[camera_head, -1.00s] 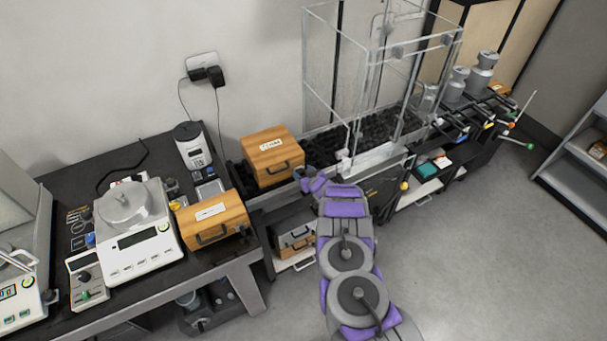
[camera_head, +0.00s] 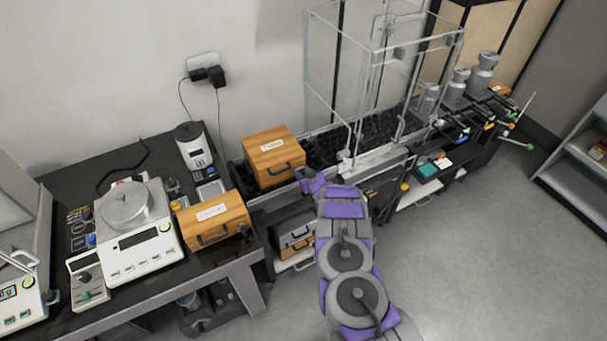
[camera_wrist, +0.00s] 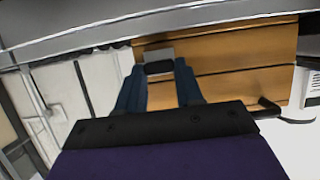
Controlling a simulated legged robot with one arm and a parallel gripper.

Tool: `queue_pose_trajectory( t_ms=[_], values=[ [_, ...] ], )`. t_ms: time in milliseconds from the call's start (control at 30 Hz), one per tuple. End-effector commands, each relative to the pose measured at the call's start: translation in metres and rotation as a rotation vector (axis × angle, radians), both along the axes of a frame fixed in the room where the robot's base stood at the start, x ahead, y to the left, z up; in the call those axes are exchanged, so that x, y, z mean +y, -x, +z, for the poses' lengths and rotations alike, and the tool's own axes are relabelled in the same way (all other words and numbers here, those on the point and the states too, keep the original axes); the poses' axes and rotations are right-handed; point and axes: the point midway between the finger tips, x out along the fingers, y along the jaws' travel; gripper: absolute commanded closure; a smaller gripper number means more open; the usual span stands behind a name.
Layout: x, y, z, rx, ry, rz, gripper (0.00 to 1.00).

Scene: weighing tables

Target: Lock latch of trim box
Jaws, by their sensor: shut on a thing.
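A wooden box (camera_head: 273,160) with a white label, a latch and a dark front handle stands at the left end of the weighing rail. Its label is too small to read. In the wrist view its wooden side (camera_wrist: 235,60) fills the upper right, with the dark handle at right. A small grey metal latch (camera_wrist: 158,54) lies between my two blue fingertips. My gripper (camera_wrist: 157,72) is shut on this latch. In the head view my gripper (camera_head: 303,176) is at the box's right side, and the latch is too small to make out.
A second wooden box (camera_head: 212,218) with a label stands on the dark table at left, beside a white balance (camera_head: 135,235). A clear glass enclosure (camera_head: 375,80) rises behind and right of my gripper. Metal weights (camera_head: 481,75) stand further right. The grey floor is open at right.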

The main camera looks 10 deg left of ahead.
Motion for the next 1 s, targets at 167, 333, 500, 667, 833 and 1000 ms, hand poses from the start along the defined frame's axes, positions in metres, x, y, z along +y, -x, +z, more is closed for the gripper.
queue_pose_trajectory(
  t_ms=[167, 333, 500, 667, 833, 1000],
  values=[
    [0.003, 0.001, 0.003, -0.030, 0.043, 0.004, 0.94],
    [0.003, 0.003, 0.002, -0.086, 0.133, 0.003, 0.94],
    [0.006, 0.004, 0.003, -0.170, 0.255, 0.005, 0.94],
    [0.007, 0.005, -0.001, -0.254, 0.382, 0.003, 0.94],
    [0.010, 0.006, -0.004, -0.344, 0.515, 0.003, 0.94],
    [0.011, 0.007, -0.008, -0.433, 0.649, 0.003, 0.94]
  ],
)
